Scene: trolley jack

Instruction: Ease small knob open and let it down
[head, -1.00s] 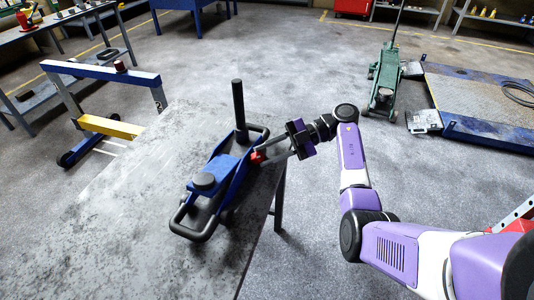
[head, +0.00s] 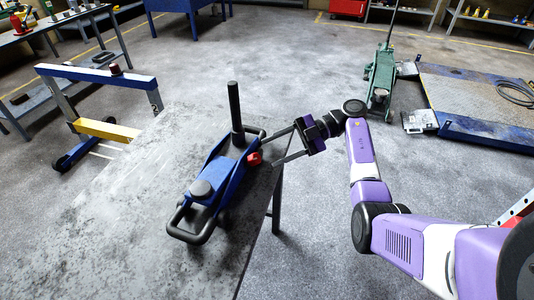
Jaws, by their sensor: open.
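A small red knob (head: 254,159) is on the jack's right side, near the rear. My gripper (head: 277,146) is open at the right of the jack. Its two fingers point left toward the red knob, one behind and one in front of it in the picture. The knob looks clear of both fingers.
The table (head: 110,215) is bare to the left of the jack; its right edge runs under my gripper. A blue and yellow frame (head: 100,80) stands at left. A green floor jack (head: 381,75) and a blue platform (head: 480,95) are further back at right.

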